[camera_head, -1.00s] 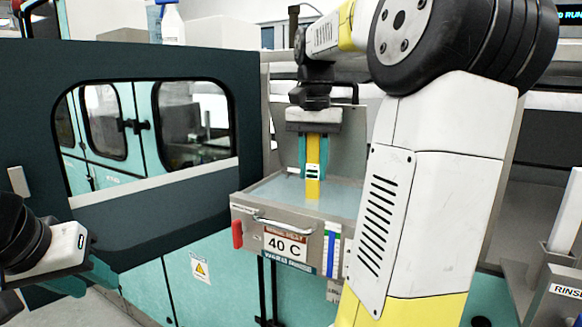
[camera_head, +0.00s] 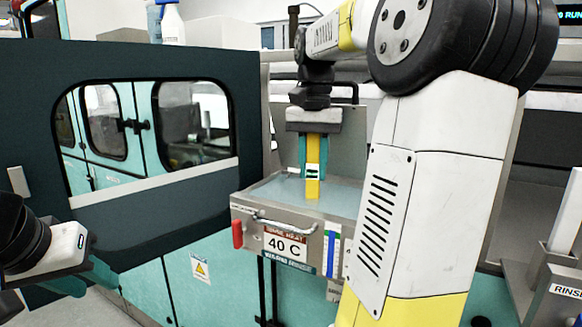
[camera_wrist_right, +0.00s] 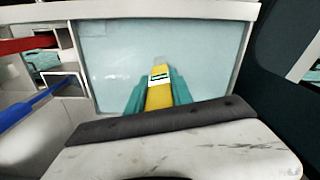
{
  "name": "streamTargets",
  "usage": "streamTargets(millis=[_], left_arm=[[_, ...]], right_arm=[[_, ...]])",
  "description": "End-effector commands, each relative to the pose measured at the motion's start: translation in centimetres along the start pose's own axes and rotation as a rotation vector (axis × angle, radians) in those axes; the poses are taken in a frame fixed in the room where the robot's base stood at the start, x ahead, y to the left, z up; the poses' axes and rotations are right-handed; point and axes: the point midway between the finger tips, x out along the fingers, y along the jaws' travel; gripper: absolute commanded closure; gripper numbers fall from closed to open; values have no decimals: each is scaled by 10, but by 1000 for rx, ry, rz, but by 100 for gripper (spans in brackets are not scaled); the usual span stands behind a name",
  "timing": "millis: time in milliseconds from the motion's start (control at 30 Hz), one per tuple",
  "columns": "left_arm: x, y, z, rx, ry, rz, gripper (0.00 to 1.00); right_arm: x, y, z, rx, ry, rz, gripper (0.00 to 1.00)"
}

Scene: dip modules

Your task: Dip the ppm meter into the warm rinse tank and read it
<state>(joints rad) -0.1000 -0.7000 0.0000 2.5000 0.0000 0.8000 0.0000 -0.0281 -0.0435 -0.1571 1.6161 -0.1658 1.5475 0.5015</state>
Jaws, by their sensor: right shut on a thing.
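The yellow ppm meter (camera_head: 313,186) is held upright over the warm rinse tank (camera_head: 262,219), its lower end at the water surface. I cannot tell how deep the tip goes. My right gripper (camera_head: 312,158) is shut on the meter, with a teal finger on each side. The meter (camera_wrist_right: 159,96) also shows in the right wrist view, with a small display on its face and a grey tip over the pale water. The display is too small to read. The tank front carries a "40 C" sign. My left gripper (camera_head: 92,277) is at the lower left, only partly visible.
A dark panel with a window (camera_head: 150,130) stands left of the tank. A red handle (camera_head: 237,234) and a blue-and-white strip (camera_head: 330,252) are on the tank front. A container labelled "RINSE" (camera_head: 560,293) is at the far right. My right arm hides the tank's right side.

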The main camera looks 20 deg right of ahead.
Motion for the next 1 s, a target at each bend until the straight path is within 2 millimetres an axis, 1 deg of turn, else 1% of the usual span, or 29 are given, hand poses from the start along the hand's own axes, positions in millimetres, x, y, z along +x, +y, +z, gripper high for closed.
streamTargets(millis=[367, 467, 1000], left_arm=[[0, 0, 0, 0, 0, 0, 64], [0, 0, 0, 0, 0, 0, 64], [0, 0, 0, 0, 0, 0, 64]], right_arm=[[-1, 0, 0, 0, 1, 0, 100], [-7, 0, -1, 0, 2, -1, 100], [-51, 0, -1, 0, 2, -1, 100]])
